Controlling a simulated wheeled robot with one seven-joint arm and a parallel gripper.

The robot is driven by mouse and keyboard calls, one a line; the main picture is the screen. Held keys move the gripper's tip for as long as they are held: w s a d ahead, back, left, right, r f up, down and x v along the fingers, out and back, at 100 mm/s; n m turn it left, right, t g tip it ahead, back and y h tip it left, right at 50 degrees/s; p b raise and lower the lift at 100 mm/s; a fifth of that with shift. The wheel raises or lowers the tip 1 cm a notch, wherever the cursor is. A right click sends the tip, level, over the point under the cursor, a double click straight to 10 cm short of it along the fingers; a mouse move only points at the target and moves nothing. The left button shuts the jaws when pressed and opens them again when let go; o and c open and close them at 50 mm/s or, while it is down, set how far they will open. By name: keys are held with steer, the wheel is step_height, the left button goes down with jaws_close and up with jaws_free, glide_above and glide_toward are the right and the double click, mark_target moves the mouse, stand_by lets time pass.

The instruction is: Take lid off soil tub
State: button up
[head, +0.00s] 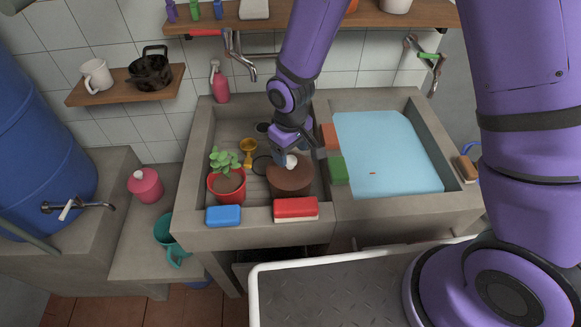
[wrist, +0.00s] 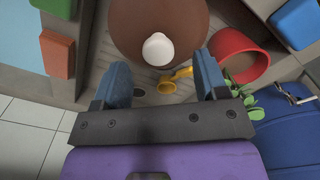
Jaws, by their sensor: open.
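The soil tub's round brown lid (head: 290,178) sits in the left basin of the concrete sink, with a white knob (head: 291,161) on top. The tub's body under the lid is mostly hidden. My gripper (head: 284,157) is above the lid, close to the knob. In the wrist view my gripper (wrist: 162,68) is open, with one blue finger on each side and nothing held. The white knob (wrist: 158,50) shows just beyond the fingertips, between their lines, on the brown lid (wrist: 140,20). I cannot tell whether a finger touches it.
A red pot (head: 226,188) with a plant stands left of the tub, and a yellow scoop (head: 248,146) lies behind. A green sponge (head: 338,169) and a red block (head: 296,208) lie on the rims nearby. The right basin holds water (head: 385,150).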

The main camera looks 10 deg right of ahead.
mark_target(290, 159)
steer(key=shift+w+f, duration=0.15)
steer(key=shift+f, duration=0.95)
steer(key=shift+w+f, duration=0.1)
steer(key=shift+f, duration=0.95)
steer(key=c, duration=1)
